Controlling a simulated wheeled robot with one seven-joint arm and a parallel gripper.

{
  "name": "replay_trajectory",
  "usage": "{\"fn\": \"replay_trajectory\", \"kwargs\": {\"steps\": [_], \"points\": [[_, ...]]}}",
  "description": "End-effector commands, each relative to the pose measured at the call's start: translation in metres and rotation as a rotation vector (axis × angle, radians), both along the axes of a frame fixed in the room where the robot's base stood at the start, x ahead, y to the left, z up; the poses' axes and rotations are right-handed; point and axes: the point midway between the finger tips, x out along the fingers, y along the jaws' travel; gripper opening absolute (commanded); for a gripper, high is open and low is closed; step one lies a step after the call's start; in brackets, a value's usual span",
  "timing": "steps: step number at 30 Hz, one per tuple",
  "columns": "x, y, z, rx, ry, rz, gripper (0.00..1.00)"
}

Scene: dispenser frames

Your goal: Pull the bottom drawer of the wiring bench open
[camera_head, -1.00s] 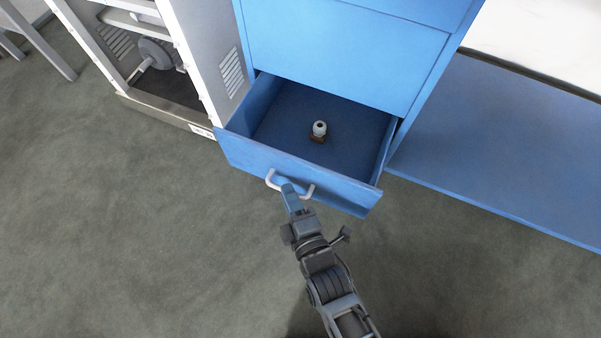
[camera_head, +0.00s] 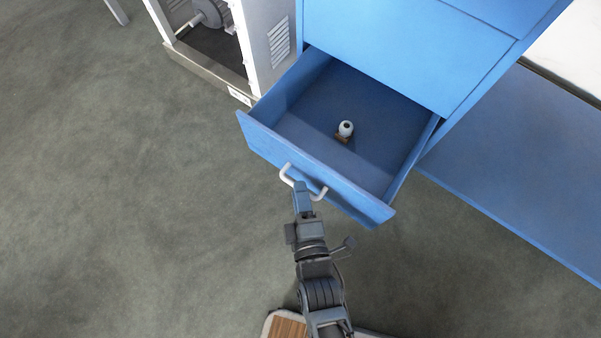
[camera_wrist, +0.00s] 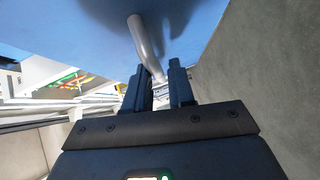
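The blue bottom drawer (camera_head: 315,165) of the wiring bench (camera_head: 395,50) stands well out from the cabinet, its inside open to view. Its pale bar handle (camera_head: 287,174) is on the front panel. My gripper (camera_head: 302,187) is at the handle, with its fingers closed around the bar. In the wrist view the handle (camera_wrist: 146,45) runs down between the two dark fingers of my gripper (camera_wrist: 161,80). The exact contact at the fingertips is partly hidden.
A white cabinet (camera_head: 262,45) with a vent stands left of the bench. A low blue panel (camera_head: 530,150) extends to the right. The grey floor (camera_head: 130,200) in front and left is clear.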

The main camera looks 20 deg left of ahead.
Motion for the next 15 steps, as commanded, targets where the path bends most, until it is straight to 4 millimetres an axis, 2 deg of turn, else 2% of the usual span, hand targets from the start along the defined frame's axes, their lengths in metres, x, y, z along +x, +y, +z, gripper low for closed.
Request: {"fn": "replay_trajectory", "kwargs": {"steps": [1,4,11,15], "points": [[0.0003,0.0000,0.0004,0.000,-0.001,0.000,0.29],[0.0006,0.0001,0.0009,0.001,-0.002,0.000,0.38],[0.0003,0.0000,0.0019,0.001,-0.004,0.000,0.38],[-0.0090,-0.0039,0.0046,0.001,-0.002,0.001,0.38]]}}
